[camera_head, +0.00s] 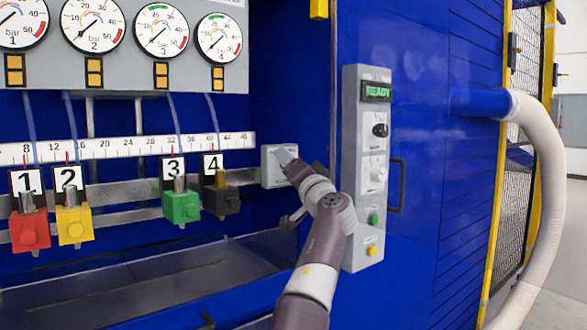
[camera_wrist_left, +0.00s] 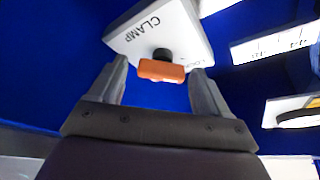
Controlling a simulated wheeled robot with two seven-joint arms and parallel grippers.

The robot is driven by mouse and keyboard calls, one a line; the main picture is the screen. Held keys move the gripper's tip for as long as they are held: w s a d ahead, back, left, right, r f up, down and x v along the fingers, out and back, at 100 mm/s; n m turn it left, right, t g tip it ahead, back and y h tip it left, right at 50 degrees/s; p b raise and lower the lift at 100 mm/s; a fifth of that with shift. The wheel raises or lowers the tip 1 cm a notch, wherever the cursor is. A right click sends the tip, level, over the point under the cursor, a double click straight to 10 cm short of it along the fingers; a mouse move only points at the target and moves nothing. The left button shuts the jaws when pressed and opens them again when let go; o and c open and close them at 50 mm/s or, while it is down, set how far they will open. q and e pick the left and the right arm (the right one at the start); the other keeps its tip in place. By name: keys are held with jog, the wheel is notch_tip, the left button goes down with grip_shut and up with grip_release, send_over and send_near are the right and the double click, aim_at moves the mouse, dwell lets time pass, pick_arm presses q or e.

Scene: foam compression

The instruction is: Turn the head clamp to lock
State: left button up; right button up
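The head clamp is a pale plate (camera_wrist_left: 180,28) marked CLAMP, with an orange handle (camera_wrist_left: 161,71) on a dark round hub, in the left wrist view. A second, partly covered label shows near the right fingertip. My left gripper (camera_wrist_left: 159,67) is open, its fingers on either side of the handle with a gap at each end. In the head view the plate (camera_head: 270,176) sits on the blue wall, and my left gripper (camera_head: 287,157) is in front of it, hiding the handle. My right gripper is in neither view.
A control panel (camera_head: 352,233) with a READY display, a black knob and green and yellow buttons stands just right of my arm. Numbered blocks, red (camera_head: 30,231), yellow (camera_head: 75,225), green (camera_head: 181,207) and black (camera_head: 221,202), hang left along a scale (camera_head: 128,147). Gauges are above.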

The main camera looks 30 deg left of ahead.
pick_arm(q)
jog(key=b+v, duration=1)
jog(key=v, duration=0.2)
jog(key=shift+d, duration=0.35)
jog(key=shift+s+f, duration=0.1)
jog(key=shift+s, duration=0.05)
